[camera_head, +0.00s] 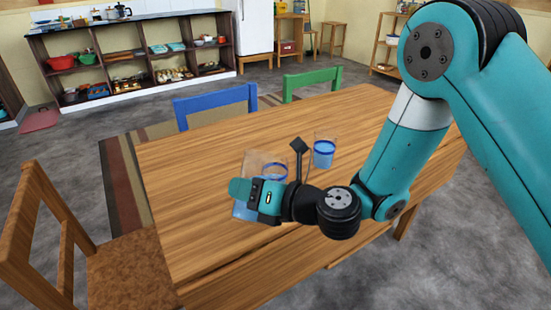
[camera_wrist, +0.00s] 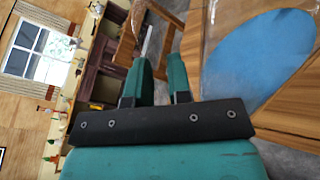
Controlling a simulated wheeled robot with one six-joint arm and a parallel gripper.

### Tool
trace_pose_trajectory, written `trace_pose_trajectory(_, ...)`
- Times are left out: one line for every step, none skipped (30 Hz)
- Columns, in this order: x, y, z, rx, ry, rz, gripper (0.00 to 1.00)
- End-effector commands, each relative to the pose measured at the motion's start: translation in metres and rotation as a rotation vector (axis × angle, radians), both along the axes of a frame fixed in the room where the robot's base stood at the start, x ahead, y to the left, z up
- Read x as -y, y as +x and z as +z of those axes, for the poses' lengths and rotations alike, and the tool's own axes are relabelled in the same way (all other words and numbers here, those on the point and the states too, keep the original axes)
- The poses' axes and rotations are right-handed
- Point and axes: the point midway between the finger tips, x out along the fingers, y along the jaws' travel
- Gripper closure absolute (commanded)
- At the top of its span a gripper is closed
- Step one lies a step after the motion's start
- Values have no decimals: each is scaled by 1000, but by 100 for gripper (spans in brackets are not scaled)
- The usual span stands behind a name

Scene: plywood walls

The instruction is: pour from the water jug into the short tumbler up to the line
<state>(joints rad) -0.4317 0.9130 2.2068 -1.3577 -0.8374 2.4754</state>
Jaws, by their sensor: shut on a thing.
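The clear water jug (camera_head: 254,162) is held above or at the table's near left part, with blue water (camera_head: 243,211) low in it. In the wrist view the blue water (camera_wrist: 255,60) shows as a wide patch at the right. My gripper (camera_head: 258,195) is shut on the jug; its fingers also show in the wrist view (camera_wrist: 160,80). A glass with a blue band (camera_head: 275,170) is partly hidden by the jug and gripper. Another clear glass (camera_head: 325,150) holds blue water up near its dark blue band. I cannot tell for sure which is the short tumbler.
The wooden table (camera_head: 200,160) is mostly bare on its left and far sides. A blue chair (camera_head: 215,104) and a green chair (camera_head: 312,82) stand at the far side, a brown chair (camera_head: 40,225) at the left. Shelves (camera_head: 135,65) line the back wall.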

Motion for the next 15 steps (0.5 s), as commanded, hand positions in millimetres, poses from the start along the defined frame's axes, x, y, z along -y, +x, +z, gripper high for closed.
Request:
trace_pose_trajectory(1,1,2,-3,3,-2,100)
trace_pose_trajectory(1,1,2,-5,3,-3,100)
trace_pose_trajectory(2,1,2,-8,4,-3,100)
trace_pose_trajectory(2,1,2,-11,4,-4,100)
trace_pose_trajectory(2,1,2,-13,5,-4,100)
trace_pose_trajectory(3,1,3,-16,6,-4,100)
trace_pose_trajectory(3,2,3,-18,6,-4,100)
trace_pose_trajectory(3,2,3,-20,8,-4,100)
trace_pose_trajectory(4,2,3,-23,8,-5,100)
trace_pose_trajectory(5,2,4,-25,8,-6,100)
trace_pose_trajectory(5,2,4,-27,9,-5,100)
trace_pose_trajectory(5,3,5,-30,10,-6,100)
trace_pose_trajectory(5,3,6,-32,10,-7,100)
trace_pose_trajectory(6,3,6,-34,11,-7,100)
trace_pose_trajectory(6,3,7,-36,13,-7,100)
